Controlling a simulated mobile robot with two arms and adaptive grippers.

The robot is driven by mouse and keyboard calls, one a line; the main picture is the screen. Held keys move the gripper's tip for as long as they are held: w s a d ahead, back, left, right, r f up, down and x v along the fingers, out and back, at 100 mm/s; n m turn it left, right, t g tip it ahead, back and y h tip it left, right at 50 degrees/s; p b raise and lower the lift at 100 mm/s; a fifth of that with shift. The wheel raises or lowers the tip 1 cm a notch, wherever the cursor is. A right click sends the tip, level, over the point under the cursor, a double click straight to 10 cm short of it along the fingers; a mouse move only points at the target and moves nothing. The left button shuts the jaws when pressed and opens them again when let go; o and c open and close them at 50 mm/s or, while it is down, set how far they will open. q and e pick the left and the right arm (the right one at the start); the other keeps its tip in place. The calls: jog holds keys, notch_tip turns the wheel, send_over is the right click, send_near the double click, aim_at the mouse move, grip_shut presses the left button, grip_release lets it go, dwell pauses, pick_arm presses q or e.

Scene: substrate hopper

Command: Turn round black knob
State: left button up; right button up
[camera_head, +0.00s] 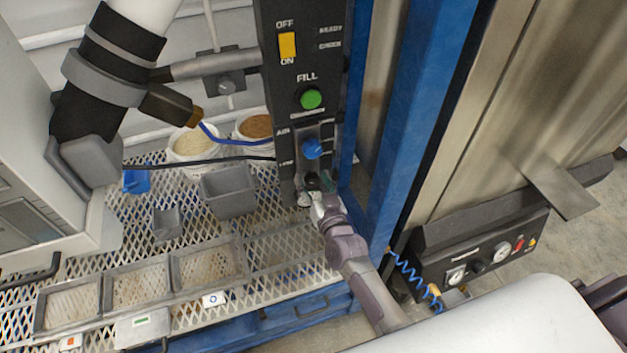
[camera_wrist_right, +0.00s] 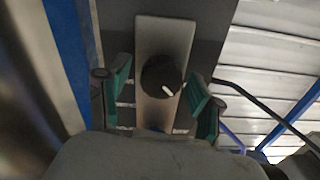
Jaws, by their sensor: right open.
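The round black knob (camera_wrist_right: 161,76) with a white pointer line sits on a metal plate (camera_wrist_right: 165,35) on the dark control panel. The pointer slants toward the lower right in the right wrist view. In the head view the knob (camera_head: 312,181) shows small and partly covered at the panel's lower end. My right gripper (camera_head: 316,194) reaches up to it from below. In the right wrist view its green-padded fingers (camera_wrist_right: 159,88) are open, one on each side of the knob, with gaps visible. My left gripper is out of view.
Above the knob on the panel are a blue knob (camera_head: 312,149), a green fill button (camera_head: 311,99) and a yellow switch (camera_head: 287,45). A blue post (camera_head: 405,130) stands close on the right. Grey bins (camera_head: 229,190) and trays stand on the mesh table at left.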

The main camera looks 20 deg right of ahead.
jog(key=c, duration=1.2)
jog(key=shift+o, duration=0.2)
jog(key=shift+m, duration=0.4)
jog(key=m, duration=0.2)
jog(key=shift+f+m, duration=0.1)
jog(key=shift+m, duration=0.3)
jog(key=m, duration=0.3)
jog(key=shift+d+m, duration=0.1)
jog(key=shift+m, duration=0.2)
jog(key=m+b, duration=0.1)
jog(key=m, duration=0.2)
jog(key=shift+f+m, duration=0.15)
jog(key=shift+m, duration=0.15)
jog(key=shift+m+b, duration=0.4)
jog(key=shift+m, duration=1.5)
